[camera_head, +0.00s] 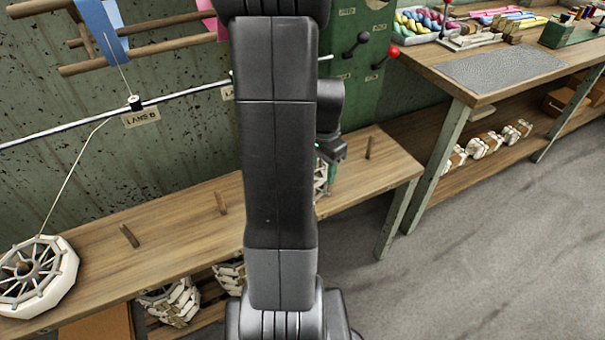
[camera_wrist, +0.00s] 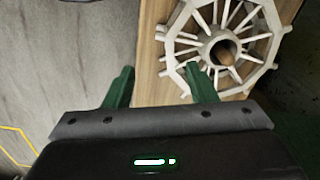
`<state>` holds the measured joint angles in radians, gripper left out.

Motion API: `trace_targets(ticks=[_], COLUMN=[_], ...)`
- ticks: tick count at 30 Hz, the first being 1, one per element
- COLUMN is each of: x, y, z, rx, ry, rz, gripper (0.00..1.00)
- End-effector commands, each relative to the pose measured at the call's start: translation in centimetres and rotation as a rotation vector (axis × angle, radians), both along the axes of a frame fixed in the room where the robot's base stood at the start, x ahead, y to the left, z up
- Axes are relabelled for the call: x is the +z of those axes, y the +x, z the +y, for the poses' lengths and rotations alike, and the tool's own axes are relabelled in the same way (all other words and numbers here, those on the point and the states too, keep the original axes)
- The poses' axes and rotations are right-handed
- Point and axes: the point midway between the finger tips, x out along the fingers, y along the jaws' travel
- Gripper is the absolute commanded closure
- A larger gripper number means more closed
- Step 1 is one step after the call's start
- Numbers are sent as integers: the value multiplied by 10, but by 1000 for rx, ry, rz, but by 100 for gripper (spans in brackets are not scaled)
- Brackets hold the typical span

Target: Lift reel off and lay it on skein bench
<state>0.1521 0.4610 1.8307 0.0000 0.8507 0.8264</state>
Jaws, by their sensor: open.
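A pale spoked reel (camera_wrist: 222,42) with a round hub sits on a wooden surface in the wrist view, with a brown peg end showing inside the hub. In the head view only a sliver of this reel (camera_head: 320,180) shows on the low pegged bench (camera_head: 185,215), behind my arm. My gripper (camera_wrist: 160,69) is open, its green fingers apart. The right fingertip overlaps the reel's rim in the picture; I cannot tell whether it touches. The left finger is over the bench edge. In the head view my gripper (camera_head: 331,172) is partly hidden.
Another reel (camera_head: 35,275), wound with white yarn, is at the far left, its yarn running up to a guide. Bare pegs (camera_head: 221,203) stand on the low bench. A higher table (camera_head: 545,85) with a grey mat (camera_head: 500,68) is at right. Grey floor lies open in front.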

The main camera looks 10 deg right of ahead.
Motion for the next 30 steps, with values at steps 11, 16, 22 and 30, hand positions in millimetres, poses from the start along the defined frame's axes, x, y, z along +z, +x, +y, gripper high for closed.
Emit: trace_targets(ticks=[11, 16, 22, 30], x=[-42, -70, -87, -87], y=[-1, -1, -1, 0], z=[0, 0, 0, 0], rx=[0, 0, 0, 0], ry=[0, 1, 0, 0], rz=[1, 4, 0, -1], gripper=[49, 49, 49, 56])
